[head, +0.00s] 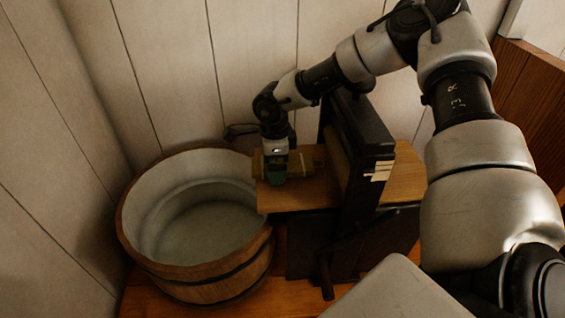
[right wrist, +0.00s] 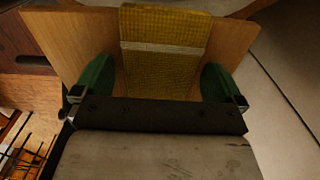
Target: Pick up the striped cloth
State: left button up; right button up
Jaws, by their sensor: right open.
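The striped cloth (right wrist: 160,66) is yellow with a pale band across it. In the right wrist view it lies on a wooden board (right wrist: 231,50), between my gripper's fingers. In the head view the cloth (head: 302,161) shows as a dull yellow-brown shape on the board (head: 300,197), partly hidden by my right gripper. My right gripper (head: 275,177) points down over the cloth. Its green fingers stand apart on either side of the cloth, which also shows in the right wrist view (right wrist: 158,80). I cannot tell whether they touch it. My left gripper is not in view.
A round wooden tub (head: 142,250) with a pale, empty-looking inside stands left of the board. A dark upright frame (head: 362,160) rises just right of my right gripper. Plank walls (head: 160,70) close in behind and at the left.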

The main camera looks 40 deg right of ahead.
jog(key=c, duration=1)
jog(key=shift+r, duration=0.1)
